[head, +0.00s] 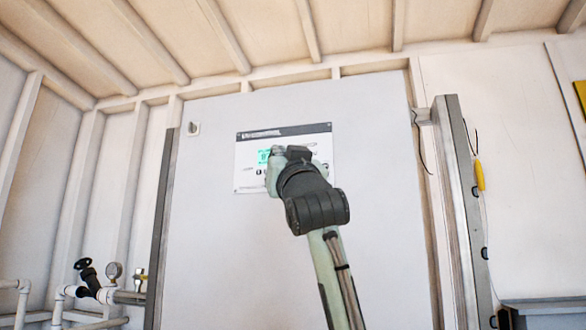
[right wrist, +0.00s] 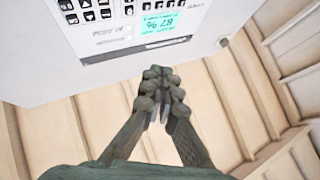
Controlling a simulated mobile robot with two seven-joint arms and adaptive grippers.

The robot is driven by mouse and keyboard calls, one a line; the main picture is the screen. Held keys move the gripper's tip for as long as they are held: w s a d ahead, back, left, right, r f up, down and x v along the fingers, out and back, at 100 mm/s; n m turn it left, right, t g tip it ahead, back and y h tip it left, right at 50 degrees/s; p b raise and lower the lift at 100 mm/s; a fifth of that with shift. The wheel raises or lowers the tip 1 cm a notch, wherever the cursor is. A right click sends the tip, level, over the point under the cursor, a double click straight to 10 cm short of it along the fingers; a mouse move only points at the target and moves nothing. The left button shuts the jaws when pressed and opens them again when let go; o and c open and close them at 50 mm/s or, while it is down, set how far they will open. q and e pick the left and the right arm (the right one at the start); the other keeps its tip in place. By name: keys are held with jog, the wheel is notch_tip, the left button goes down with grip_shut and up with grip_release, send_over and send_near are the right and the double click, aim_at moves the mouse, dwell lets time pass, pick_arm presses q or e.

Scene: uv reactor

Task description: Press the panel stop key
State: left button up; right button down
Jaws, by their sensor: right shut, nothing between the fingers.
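The white control panel (head: 242,178) is on the front of a large pale cabinet, with a dark header strip and a lit green display (head: 263,156). My right arm covers much of the panel. In the right wrist view the panel (right wrist: 110,30) appears upside down at the top, with the display (right wrist: 160,22) and dark keys (right wrist: 88,15). I cannot tell which key is stop. My right gripper (right wrist: 160,112) is shut and empty, in front of the cabinet; its fingers show below the panel's header edge in that view, not visibly touching a key. My left gripper is out of view.
The cabinet front (head: 230,260) is flat and clear around the panel. A small latch (head: 193,128) is at its upper left. Pipes with a gauge (head: 114,271) and black valve handle (head: 84,265) stand at lower left. A grey post (head: 462,200) stands on the right.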

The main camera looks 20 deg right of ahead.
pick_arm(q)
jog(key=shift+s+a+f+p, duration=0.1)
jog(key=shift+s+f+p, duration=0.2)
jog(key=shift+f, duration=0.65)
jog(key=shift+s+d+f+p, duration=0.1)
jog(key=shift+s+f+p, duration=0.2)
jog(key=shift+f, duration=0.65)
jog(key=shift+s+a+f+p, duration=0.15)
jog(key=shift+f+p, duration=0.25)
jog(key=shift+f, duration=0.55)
pick_arm(e)
jog(key=w+d, duration=0.4)
jog(key=w, duration=0.2)
jog(key=shift+w+d, duration=0.15)
jog(key=shift+w, duration=0.05)
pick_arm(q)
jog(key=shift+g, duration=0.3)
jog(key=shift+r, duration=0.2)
pick_arm(e)
jog(key=shift+w+d, duration=0.1)
pick_arm(q)
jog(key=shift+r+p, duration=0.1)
jog(key=shift+p, duration=0.2)
pick_arm(e)
jog(key=shift+w+d, duration=0.15)
jog(key=shift+w, duration=0.15)
